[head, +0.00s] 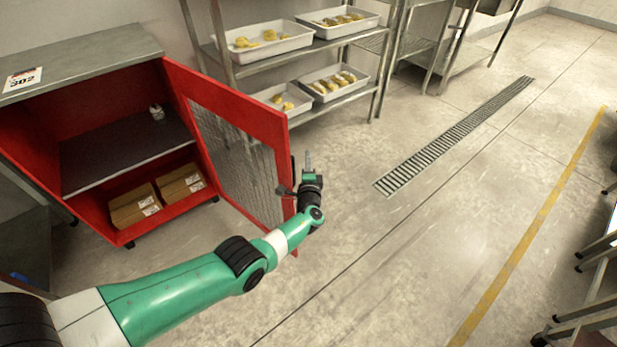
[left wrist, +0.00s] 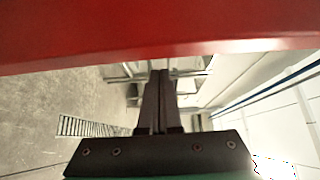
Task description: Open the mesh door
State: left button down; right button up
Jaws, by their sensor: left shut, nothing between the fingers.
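The red-framed mesh door (head: 236,148) of the red cabinet stands swung wide open, its free edge out toward the room. My left gripper (head: 308,160) is at the outer side of the door's free edge, close to a dark handle (head: 292,175). In the left wrist view its dark fingers (left wrist: 158,100) are together with nothing between them, and the red door frame (left wrist: 160,30) fills the top, very near. Whether the fingers touch the door cannot be told. My right gripper is not in view.
The cabinet has a grey top (head: 85,58), a dark shelf (head: 125,150) with a small object on it, and cardboard boxes (head: 135,207) below. A metal rack with trays (head: 262,52) stands behind the door. The floor right of my gripper is clear, with a drain grate (head: 455,135).

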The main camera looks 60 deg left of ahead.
pick_arm(q)
jog(key=s, duration=0.2)
jog(key=s+d, duration=0.1)
jog(key=s, duration=0.1)
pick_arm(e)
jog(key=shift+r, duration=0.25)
